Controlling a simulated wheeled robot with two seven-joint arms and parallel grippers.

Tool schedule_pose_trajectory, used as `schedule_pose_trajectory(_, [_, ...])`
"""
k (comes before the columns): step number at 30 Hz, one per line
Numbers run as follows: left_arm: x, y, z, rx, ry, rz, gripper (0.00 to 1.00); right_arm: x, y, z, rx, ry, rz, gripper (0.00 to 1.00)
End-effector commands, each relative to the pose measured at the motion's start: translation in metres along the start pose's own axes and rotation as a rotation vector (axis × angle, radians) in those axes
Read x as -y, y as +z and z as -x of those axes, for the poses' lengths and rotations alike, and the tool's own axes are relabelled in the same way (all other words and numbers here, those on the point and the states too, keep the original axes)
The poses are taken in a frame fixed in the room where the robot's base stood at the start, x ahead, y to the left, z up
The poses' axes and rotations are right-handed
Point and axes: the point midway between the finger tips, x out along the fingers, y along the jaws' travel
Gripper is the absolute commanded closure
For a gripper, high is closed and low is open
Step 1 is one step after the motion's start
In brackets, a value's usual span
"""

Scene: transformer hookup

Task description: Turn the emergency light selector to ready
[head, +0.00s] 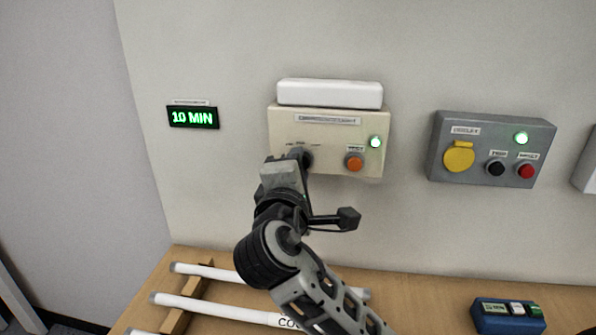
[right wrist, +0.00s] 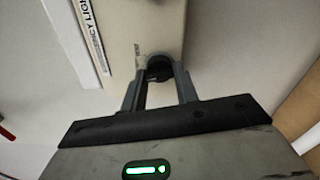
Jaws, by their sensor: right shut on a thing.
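The emergency light box (head: 330,139) is a cream panel on the wall, with a white lamp bar (head: 330,94) on top. It carries a lit green lamp (head: 376,142) and an orange button (head: 354,162). The dark selector knob (head: 306,158) is at its lower left, largely hidden behind my right gripper (head: 296,160). In the right wrist view, the two fingers of my right gripper (right wrist: 160,80) are shut on the dark round selector knob (right wrist: 159,64). The knob's pointing direction and its labels are too small or hidden to read. My left gripper is not in view.
A black display (head: 193,117) on the wall left of the box reads "10 MIN". A grey box (head: 490,148) with a yellow cover and buttons hangs to the right. Below, a wooden table (head: 420,300) holds white tubes (head: 215,308) on a rack and a blue device (head: 508,315).

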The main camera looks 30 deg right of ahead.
Motion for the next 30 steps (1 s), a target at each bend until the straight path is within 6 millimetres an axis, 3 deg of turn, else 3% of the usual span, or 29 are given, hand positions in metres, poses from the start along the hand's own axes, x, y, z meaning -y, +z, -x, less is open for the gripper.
schedule_pose_trajectory(12, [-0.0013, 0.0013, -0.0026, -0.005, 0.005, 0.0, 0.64, 0.002, -0.0016, 0.0009, -0.004, -0.005, -0.188, 0.93])
schedule_pose_trajectory(28, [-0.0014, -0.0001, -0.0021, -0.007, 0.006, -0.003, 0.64, 0.0017, -0.0017, 0.001, -0.005, -0.006, -0.209, 0.93])
schedule_pose_trajectory(29, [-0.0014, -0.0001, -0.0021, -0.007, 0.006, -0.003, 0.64, 0.0017, -0.0017, 0.001, -0.005, -0.006, -0.209, 0.62])
schedule_pose_trajectory(30, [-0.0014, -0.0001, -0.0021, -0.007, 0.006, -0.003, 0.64, 0.0016, -0.0017, 0.0009, -0.005, -0.005, -0.21, 0.51])
